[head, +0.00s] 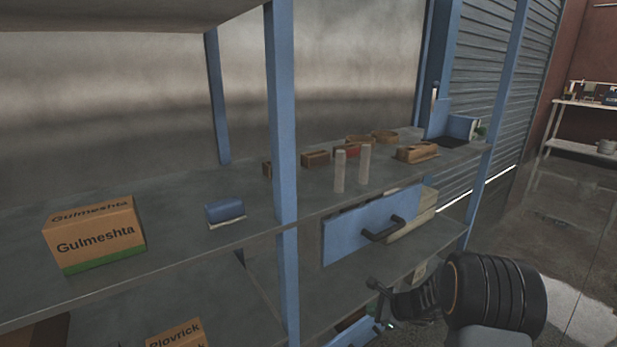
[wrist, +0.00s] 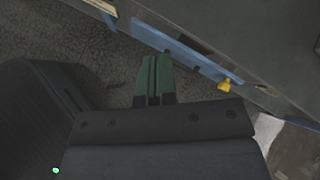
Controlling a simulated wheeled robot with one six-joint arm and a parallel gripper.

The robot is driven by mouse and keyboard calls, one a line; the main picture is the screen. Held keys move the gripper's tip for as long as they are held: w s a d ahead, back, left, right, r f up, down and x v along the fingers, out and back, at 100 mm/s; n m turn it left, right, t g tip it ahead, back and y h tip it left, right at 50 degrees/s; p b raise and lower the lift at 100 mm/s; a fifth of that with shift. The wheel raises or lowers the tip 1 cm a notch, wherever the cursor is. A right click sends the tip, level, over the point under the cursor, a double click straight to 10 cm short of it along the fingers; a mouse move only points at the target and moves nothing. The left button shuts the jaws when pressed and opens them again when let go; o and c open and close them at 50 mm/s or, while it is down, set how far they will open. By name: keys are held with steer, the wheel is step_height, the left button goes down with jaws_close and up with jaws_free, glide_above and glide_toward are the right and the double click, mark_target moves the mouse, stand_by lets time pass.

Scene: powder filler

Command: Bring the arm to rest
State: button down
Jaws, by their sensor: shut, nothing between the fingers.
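My gripper (wrist: 152,78) shows in the wrist view with its two green fingers side by side and touching. Nothing is held between them. The fingers point over the grey floor, beside the blue edge of the shelf unit (wrist: 190,58). In the head view, a dark, ribbed part of my arm shows at the lower right, in front of the shelves. I cannot make out the fingertips clearly there.
The blue-framed shelf (head: 285,130) bears a Gulmeshta box (head: 95,235), a blue item (head: 224,211), two pale cylinders (head: 340,171) and several brown blocks. A blue drawer (head: 350,228) with a dark handle hangs below. Open floor (head: 560,230) lies at right.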

steer(key=s+a+r+n+g+h+p, duration=0.15)
steer(key=s+r+n+p, duration=0.25)
steer(key=r, duration=0.5)
steer(key=s+a+r+n+g+p, duration=0.15)
steer(key=s+r+n+p, duration=0.25)
steer(key=r, duration=0.5)
steer(key=s+a+r+n+p, duration=0.3)
steer(key=r+n+p, duration=0.15)
steer(key=r, duration=0.45)
steer(key=s+d+r+n+h+p, duration=0.1)
steer(key=s+r+n+p, duration=0.3)
steer(key=r, duration=0.4)
steer(key=s+d+r+n+h+p, duration=0.2)
steer(key=s+r+n+h+p, duration=0.2)
steer(key=s+r+p, duration=0.3)
steer(key=shift+s+r+n+t, duration=0.35)
steer(key=shift+s+r, duration=0.2)
steer(key=shift+r, duration=0.2)
steer(key=shift+h, duration=0.25)
